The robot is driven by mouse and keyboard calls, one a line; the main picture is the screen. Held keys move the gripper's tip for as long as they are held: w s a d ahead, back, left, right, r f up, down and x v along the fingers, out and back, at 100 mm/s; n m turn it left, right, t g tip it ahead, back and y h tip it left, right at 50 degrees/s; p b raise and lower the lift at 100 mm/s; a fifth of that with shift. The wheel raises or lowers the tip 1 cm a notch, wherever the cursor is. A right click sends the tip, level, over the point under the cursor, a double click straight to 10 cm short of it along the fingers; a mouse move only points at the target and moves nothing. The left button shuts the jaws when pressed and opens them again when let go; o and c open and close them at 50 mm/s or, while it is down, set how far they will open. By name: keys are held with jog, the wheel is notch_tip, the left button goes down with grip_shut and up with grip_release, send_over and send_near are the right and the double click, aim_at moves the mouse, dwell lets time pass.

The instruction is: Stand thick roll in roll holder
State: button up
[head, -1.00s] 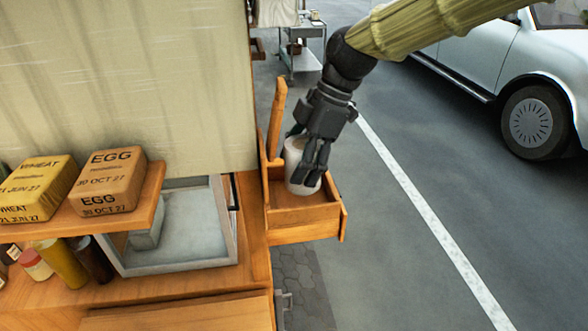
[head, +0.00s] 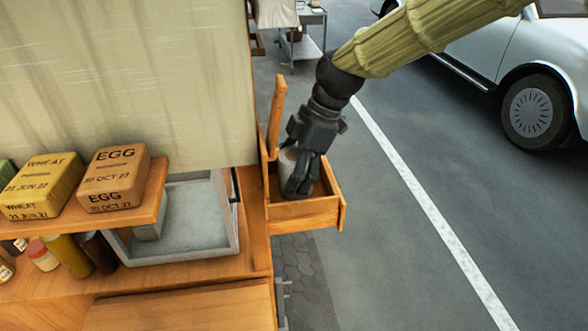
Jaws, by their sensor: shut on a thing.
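A thick white-grey roll (head: 287,160) stands upright, partly hidden behind my gripper's fingers. My gripper (head: 297,188) points down and is shut on the roll. A wooden open-topped box (head: 305,215), which looks like the roll holder, is fixed to the right side of the stall. The roll is inside its walls, at the box's left and back part. A wooden upright post (head: 277,118) rises from the back left of the box. I cannot tell whether the roll's lower end touches the box floor.
A wooden counter (head: 180,285) with a grey metal basin (head: 190,228) lies left of the box. A shelf holds an egg package (head: 113,178) and a wheat package (head: 42,187). A cloth panel (head: 120,80) stands behind them. Open pavement and a white car (head: 490,65) are at right.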

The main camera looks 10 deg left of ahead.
jog(key=o, duration=1.8)
jog(key=b+v, duration=0.3)
jog(key=v, duration=0.9)
jog(key=shift+r, duration=0.2)
